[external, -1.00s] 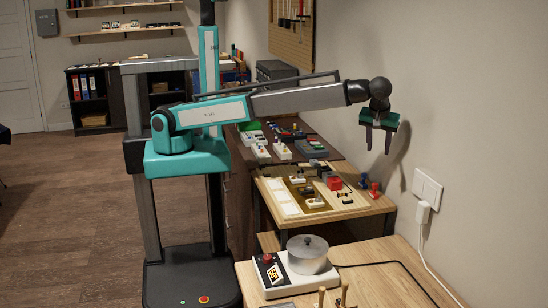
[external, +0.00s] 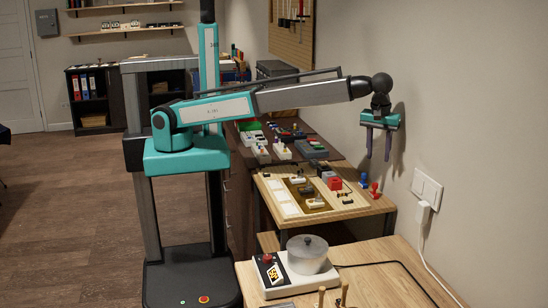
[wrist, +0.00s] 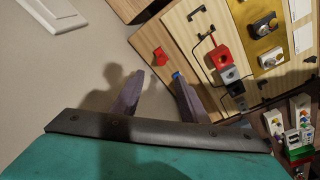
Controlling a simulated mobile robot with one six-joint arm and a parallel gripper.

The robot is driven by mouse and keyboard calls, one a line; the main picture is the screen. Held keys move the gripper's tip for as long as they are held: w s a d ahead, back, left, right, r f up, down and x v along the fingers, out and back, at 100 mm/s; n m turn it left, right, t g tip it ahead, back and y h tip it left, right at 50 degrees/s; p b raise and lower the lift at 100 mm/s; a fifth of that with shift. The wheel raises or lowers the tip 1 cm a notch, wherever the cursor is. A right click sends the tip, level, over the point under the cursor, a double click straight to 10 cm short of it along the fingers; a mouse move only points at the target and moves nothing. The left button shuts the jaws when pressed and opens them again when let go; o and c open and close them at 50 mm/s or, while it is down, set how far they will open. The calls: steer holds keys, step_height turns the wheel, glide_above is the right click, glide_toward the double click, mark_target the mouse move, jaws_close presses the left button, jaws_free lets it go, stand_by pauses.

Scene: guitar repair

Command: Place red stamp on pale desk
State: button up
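A red stamp (external: 374,190) stands near the right edge of the middle pale wooden desk (external: 385,207), close to the wall. In the wrist view it is the red shape (wrist: 160,57) just beyond my fingertips. A blue stamp (external: 364,180) stands beside it; in the wrist view its blue part (wrist: 177,75) shows by the right fingertip. My gripper (external: 378,158) is open and empty, pointing down above the stamps and apart from them. The wrist view also shows its two spread fingers (wrist: 158,79).
A red block (external: 334,184), black parts and a brass-coloured plate (external: 316,203) occupy the middle desk. The nearer wooden desk (external: 390,270) holds a hot plate with a pot (external: 306,255); its right part is mostly clear. The wall with a switch plate (external: 427,188) is close on the right.

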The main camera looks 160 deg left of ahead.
mark_target(375, 185)
steer(key=shift+s+a+f+p, duration=0.15)
steer(key=shift+f+p, duration=0.2)
steer(key=shift+f, duration=1.05)
steer(key=shift+s+a+f+p, duration=0.15)
steer(key=shift+f+p, duration=0.2)
steer(key=shift+f, duration=1.1)
steer(key=shift+s+a+f+p, duration=0.15)
steer(key=shift+f+p, duration=0.2)
steer(key=shift+f, duration=1.05)
steer(key=shift+f, duration=0.15)
steer(key=shift+s+d+f+p, duration=0.1)
steer(key=shift+s+f+p, duration=0.1)
steer(key=shift+f+p, duration=1)
steer(key=shift+s+f, duration=0.1)
steer(key=shift+f, duration=1.1)
jaws_close()
